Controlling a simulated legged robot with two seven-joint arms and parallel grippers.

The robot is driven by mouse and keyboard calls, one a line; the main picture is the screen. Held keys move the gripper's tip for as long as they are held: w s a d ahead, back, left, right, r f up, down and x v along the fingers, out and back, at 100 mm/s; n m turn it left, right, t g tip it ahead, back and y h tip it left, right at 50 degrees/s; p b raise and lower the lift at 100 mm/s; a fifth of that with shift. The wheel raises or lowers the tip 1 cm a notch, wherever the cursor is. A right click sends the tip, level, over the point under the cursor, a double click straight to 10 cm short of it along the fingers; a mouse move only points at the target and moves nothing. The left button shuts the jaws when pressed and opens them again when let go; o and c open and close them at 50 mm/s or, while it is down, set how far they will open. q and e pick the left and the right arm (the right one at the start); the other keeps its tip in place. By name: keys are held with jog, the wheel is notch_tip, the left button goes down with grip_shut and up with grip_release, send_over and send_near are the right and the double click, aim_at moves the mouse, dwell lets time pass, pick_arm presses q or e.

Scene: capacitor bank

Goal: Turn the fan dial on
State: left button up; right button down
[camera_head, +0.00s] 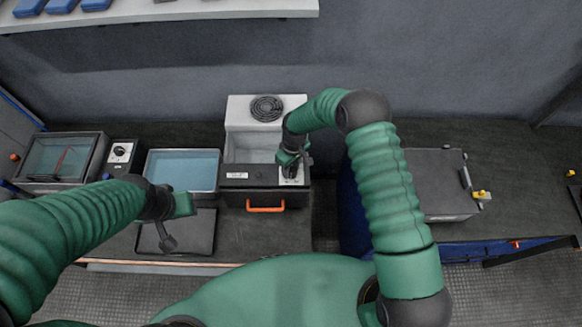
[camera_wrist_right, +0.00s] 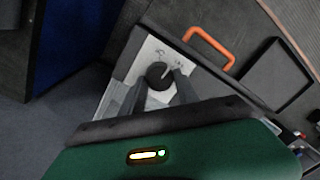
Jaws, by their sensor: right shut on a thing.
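The fan dial (camera_wrist_right: 158,74) is a round black knob on a white plate with small markings. It sits on the front right of a grey box with a fan grille (camera_head: 267,108) on top. My right gripper (camera_wrist_right: 160,84) has its two grey fingers around the dial and is shut on it. In the head view my right gripper (camera_head: 291,172) comes down over the white plate and mostly hides the dial. My left gripper (camera_head: 168,236) is over a dark tray, away from the dial; its finger opening is unclear.
An orange handle (camera_head: 266,208) sticks out from the box front, close to the dial. A water-filled basin (camera_head: 182,170), a device with another dial (camera_head: 121,152) and a glass-topped case (camera_head: 60,157) stand to the left. A grey box (camera_head: 437,184) stands right, beyond my right arm.

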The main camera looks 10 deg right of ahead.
aim_at(294, 168)
jog(key=shift+s+f, duration=0.15)
jog(key=shift+s, duration=0.1)
jog(key=shift+d, duration=0.1)
dwell(0.6)
jog(key=c, duration=1.2)
grip_release()
jog(key=shift+o, duration=1.5)
jog(key=shift+w, duration=0.1)
jog(key=shift+w+r, duration=0.15)
jog(key=shift+r, duration=0.3)
notch_tip(294, 168, up, 16)
jog(key=d+b, duration=0.1)
jog(key=b, duration=0.3)
jog(key=shift+w, duration=0.2)
